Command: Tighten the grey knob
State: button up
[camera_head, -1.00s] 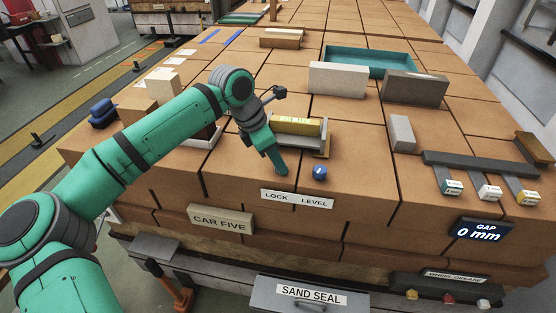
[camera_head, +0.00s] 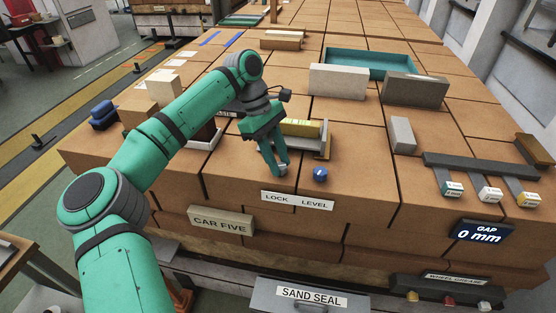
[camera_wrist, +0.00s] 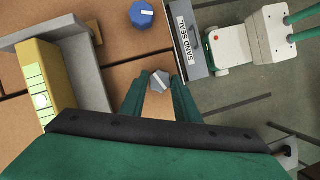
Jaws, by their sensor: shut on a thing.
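The grey knob (camera_wrist: 159,81), faceted with a white pointer line, sits on the brick-coloured surface behind the LOCK half of the LOCK LEVEL label (camera_head: 297,202). In the wrist view it shows between the two fingertips of my gripper (camera_wrist: 159,85). My gripper (camera_head: 274,171) points down and is shut on the grey knob, which the fingers mostly hide in the head view. The pointer line slants in the wrist view. A blue knob (camera_head: 320,174) with a white line stands just right of my gripper, apart from it. It also shows in the wrist view (camera_wrist: 142,15).
A yellow spirit level (camera_head: 301,127) lies on a grey ledge (camera_head: 321,143) close behind my gripper. A grey block (camera_head: 402,134) stands to the right. The display (camera_head: 480,231) reads GAP 0 mm. The surface right of the blue knob is clear.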

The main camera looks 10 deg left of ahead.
jog(key=shift+w+d+m+g+y, duration=0.1)
jog(key=shift+m+g+y, duration=0.35)
jog(key=shift+m, duration=1.25)
jog(key=o, duration=1)
jog(key=shift+o, duration=0.2)
jog(key=v, duration=1)
jog(key=shift+w+r, duration=0.25)
jog(key=shift+r, duration=0.1)
